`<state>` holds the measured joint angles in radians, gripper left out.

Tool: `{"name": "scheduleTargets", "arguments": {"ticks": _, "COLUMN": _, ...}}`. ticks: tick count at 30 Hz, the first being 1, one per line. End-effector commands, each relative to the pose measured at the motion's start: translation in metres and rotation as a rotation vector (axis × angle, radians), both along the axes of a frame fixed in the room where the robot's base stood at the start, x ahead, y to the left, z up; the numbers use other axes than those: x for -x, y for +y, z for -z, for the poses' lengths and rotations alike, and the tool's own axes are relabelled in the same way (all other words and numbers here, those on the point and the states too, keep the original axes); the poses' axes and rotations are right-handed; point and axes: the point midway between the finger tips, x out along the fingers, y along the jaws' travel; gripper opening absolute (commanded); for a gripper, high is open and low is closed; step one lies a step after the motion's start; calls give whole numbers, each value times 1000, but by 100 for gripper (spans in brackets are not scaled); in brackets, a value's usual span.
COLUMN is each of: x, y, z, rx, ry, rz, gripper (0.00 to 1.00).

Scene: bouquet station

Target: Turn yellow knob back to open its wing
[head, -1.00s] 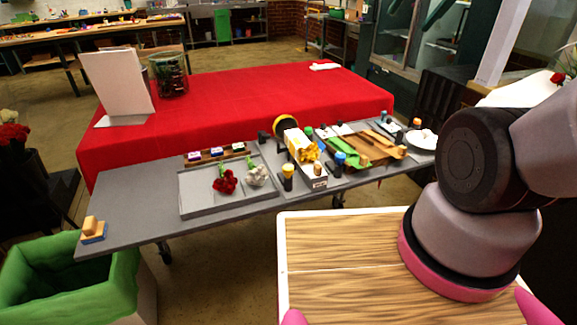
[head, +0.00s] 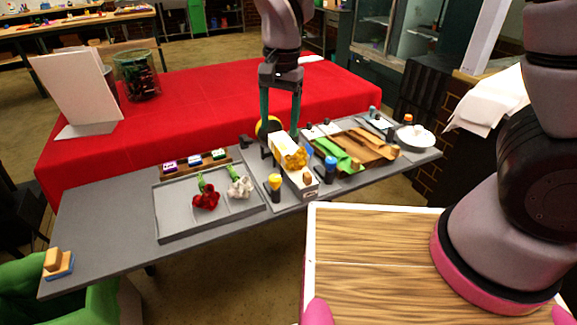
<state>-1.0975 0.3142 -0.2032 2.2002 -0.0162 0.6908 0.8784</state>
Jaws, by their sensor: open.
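The yellow knob (head: 275,182) is a yellow cap on a dark upright post, at the left front corner of a white box-like fixture (head: 290,172). A yellow flower (head: 296,159) lies in the fixture. Which part is the yellow knob's wing I cannot tell. My gripper (head: 280,130) points down above the back of the fixture, its two dark fingers apart with nothing between them. It is behind and above the yellow knob, apart from it. A yellow ring-shaped thing (head: 268,127) is partly hidden behind the fingers.
A blue-capped post (head: 330,165) and an orange-topped piece (head: 307,178) stand near the fixture's right side. A grey tray (head: 165,220) with a red and a white flower lies left. Brown boards with a green strip (head: 335,153) lie right. The table's left part is mostly clear.

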Motion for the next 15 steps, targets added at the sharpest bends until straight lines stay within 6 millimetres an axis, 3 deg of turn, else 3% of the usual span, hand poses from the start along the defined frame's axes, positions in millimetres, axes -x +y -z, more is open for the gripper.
{"name": "scheduleTargets", "arguments": {"ticks": 1, "x": 9, "y": 9, "z": 13, "rx": 23, "ry": 4, "rz": -11, "gripper": 69}}
{"name": "scheduleTargets", "arguments": {"ticks": 5, "x": 20, "y": 19, "z": 29, "rx": 49, "ry": 5, "rz": -14, "gripper": 69}}
{"name": "scheduleTargets", "arguments": {"ticks": 11, "x": 21, "y": 20, "z": 49, "rx": 56, "ry": 6, "rz": -12, "gripper": 69}}
{"name": "scheduleTargets", "arguments": {"ticks": 15, "x": 21, "y": 20, "z": 75, "rx": 57, "ry": 8, "rz": -12, "gripper": 69}}
